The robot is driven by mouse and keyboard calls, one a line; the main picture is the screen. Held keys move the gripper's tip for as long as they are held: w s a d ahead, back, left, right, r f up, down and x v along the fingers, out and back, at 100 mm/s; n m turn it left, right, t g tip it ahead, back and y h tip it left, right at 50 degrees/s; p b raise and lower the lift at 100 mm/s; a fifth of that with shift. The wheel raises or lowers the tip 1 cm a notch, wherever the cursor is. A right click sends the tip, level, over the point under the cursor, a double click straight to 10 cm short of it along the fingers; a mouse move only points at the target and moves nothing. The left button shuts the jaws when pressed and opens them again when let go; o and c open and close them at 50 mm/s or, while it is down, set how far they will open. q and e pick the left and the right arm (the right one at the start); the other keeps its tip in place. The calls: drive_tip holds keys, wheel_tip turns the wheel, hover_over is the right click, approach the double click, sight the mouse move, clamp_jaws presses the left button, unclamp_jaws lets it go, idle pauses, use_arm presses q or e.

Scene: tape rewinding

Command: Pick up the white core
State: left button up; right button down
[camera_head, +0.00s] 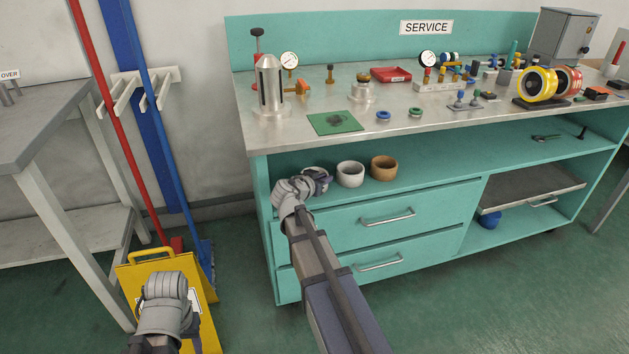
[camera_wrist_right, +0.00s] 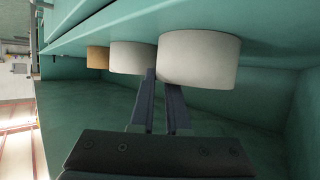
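Two white cores stand on the shelf under the bench top. In the head view the left one (camera_head: 316,172) is mostly hidden behind my right gripper (camera_head: 322,182); the other white core (camera_head: 350,174) is clear. In the right wrist view, the nearer white core (camera_wrist_right: 200,60) and the second white core (camera_wrist_right: 132,57) appear upside down. My right gripper (camera_wrist_right: 158,77) has a small gap between its fingers at the nearer core's edge. One finger lies outside its wall, the other seems to go behind it; contact is unclear. My left arm's end (camera_head: 165,300) is low at left; its fingers do not show clearly.
A brown core (camera_head: 384,168) stands right of the white ones, also in the wrist view (camera_wrist_right: 97,57). The bench top (camera_head: 300,133) overhangs the shelf. Drawers (camera_head: 420,205) are below. A yellow floor sign (camera_head: 205,325) stands behind my left arm.

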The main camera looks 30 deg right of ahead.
idle(0.6)
drive_tip(key=shift+s+d+r+p, duration=0.15)
drive_tip(key=shift+r+p, duration=0.3)
drive_tip(key=shift+p, duration=0.1)
wheel_tip(320, 180, up, 7)
drive_tip(key=p, duration=0.7)
drive_tip(key=s+d, duration=0.5)
drive_tip(key=d, duration=0.3)
drive_tip(key=s+d+f+b, duration=0.1)
drive_tip(key=s+d, duration=0.4)
drive_tip(key=d, duration=0.4)
drive_tip(key=shift+a, duration=0.1)
